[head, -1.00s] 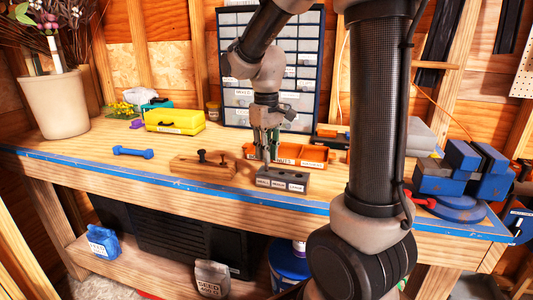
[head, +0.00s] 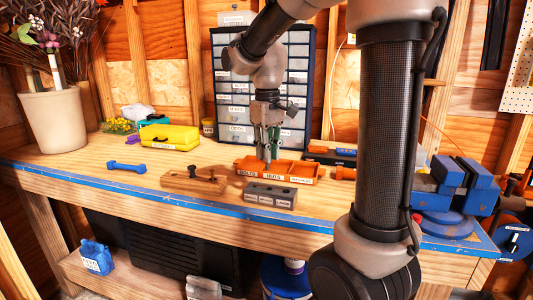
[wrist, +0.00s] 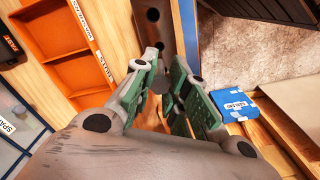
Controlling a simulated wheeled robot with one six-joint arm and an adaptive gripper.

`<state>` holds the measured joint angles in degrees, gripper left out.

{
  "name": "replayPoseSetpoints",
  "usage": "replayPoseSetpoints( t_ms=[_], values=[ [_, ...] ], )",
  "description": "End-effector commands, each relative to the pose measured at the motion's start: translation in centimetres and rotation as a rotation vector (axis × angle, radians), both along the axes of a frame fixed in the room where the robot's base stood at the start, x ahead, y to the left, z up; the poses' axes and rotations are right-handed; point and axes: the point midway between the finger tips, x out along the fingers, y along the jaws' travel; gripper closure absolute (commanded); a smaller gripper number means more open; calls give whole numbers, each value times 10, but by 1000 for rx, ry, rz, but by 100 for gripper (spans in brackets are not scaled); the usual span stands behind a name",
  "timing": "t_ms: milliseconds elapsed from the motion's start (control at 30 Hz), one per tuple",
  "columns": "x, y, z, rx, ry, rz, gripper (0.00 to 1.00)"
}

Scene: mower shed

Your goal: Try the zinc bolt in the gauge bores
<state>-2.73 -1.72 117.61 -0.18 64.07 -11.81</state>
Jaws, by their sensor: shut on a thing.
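The gauge block (head: 270,195) is a dark grey bar with labelled faces and bores in its top, lying near the bench's front edge. In the wrist view its dark bores show on the block (wrist: 155,28) beyond my fingertips. My gripper (head: 267,152) has green finger pads and points down above and behind the block, in front of the orange tray. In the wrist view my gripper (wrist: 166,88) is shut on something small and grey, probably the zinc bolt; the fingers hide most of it. It appears clear of the block.
An orange tray (head: 305,180) with labelled compartments lies behind the block. A blue dumbbell-shaped piece (head: 127,167), yellow case (head: 169,136) and drawer cabinet (head: 228,110) stand farther off.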

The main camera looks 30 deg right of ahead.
Motion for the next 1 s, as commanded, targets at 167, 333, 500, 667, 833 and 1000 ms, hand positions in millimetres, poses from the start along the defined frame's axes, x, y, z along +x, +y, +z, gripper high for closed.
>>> replayPoseSetpoints(
  t_ms=[167,333,500,667,833,1000],
  values=[
    [0,0,1,0,0,0,100],
    [0,0,1,0,0,0,100],
    [0,0,-8,0,2,0,100],
    [-1,0,-24,0,3,0,100],
    [-1,0,-42,0,3,0,100],
    [0,0,-52,0,1,0,100]
  ],
)
